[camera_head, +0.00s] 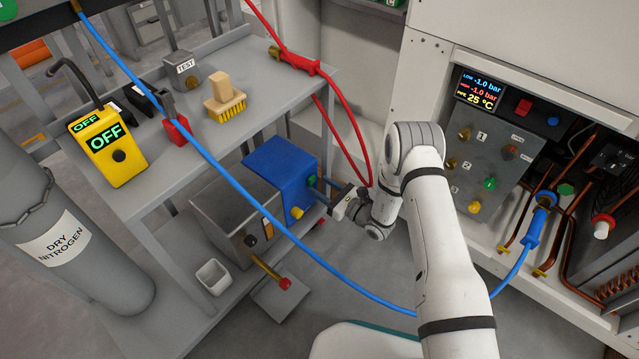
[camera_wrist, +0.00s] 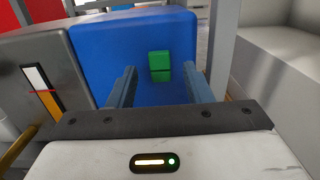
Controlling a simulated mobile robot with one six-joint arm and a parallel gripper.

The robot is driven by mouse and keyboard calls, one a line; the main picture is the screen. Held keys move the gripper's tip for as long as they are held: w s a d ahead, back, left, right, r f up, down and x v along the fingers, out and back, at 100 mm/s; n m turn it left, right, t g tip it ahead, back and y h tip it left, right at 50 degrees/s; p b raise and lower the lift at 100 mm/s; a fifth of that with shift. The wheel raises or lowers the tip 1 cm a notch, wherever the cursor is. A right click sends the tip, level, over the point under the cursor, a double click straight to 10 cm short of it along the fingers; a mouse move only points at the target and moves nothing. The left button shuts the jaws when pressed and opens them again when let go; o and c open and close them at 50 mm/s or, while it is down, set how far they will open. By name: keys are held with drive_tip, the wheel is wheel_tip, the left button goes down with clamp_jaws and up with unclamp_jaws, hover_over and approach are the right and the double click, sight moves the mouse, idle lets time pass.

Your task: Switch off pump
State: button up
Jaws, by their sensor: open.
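The pump has a blue housing (camera_head: 276,170) joined to a grey metal box (camera_head: 232,220) on the lower shelf of the cart. In the wrist view the blue housing (camera_wrist: 135,50) faces me and carries a green switch (camera_wrist: 160,66) in two parts. My gripper (camera_head: 326,190) is at the right side of the blue housing. In the wrist view my gripper (camera_wrist: 160,88) is open and empty, its two fingers on either side of the switch in the picture. I cannot tell whether the fingertips touch the housing.
A cart post stands right of the switch in the wrist view (camera_wrist: 224,45). A blue hose (camera_head: 265,240) crosses in front of the pump. A red hose (camera_head: 350,120) hangs behind my gripper. A white cup (camera_head: 212,277) stands left of the pump.

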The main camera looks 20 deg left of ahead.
drive_tip(key=p+v, duration=0.1)
drive_tip(key=v, duration=0.5)
drive_tip(key=shift+a, duration=0.1)
drive_tip(key=s+d+r+n+g+h+p, duration=0.1)
drive_tip(key=s+r+n+g+p, duration=0.3)
drive_tip(key=r, duration=0.9)
drive_tip(key=s+d+r+n+g+h+p, duration=0.1)
drive_tip(key=s+r+n+g+p, duration=0.3)
drive_tip(key=r, duration=1)
drive_tip(key=s+d+r+n+g+h+p, duration=0.1)
drive_tip(key=d+r+n+g+p, duration=0.15)
drive_tip(key=r+n+p, duration=0.7)
drive_tip(key=s+d+r+n+t+h+p, duration=0.1)
drive_tip(key=s+d+r+t+h+p, duration=0.1)
drive_tip(key=s+d+r+h+p, duration=0.2)
drive_tip(key=s+d+r+n+t+h+p, duration=0.2)
drive_tip(key=s+d+r+h+p, duration=0.3)
drive_tip(key=d+r, duration=0.6)
drive_tip(key=s+d+r+n+t+h+p, duration=0.2)
drive_tip(key=s+d+r+h+p, duration=0.3)
drive_tip(key=r, duration=1.4)
drive_tip(key=s+d+p, duration=0.1)
drive_tip(key=d+p, duration=0.1)
drive_tip(key=d, duration=0.1)
drive_tip(key=shift+s+d, duration=0.25)
drive_tip(key=shift+s, duration=0.15)
drive_tip(key=shift+r, duration=0.1)
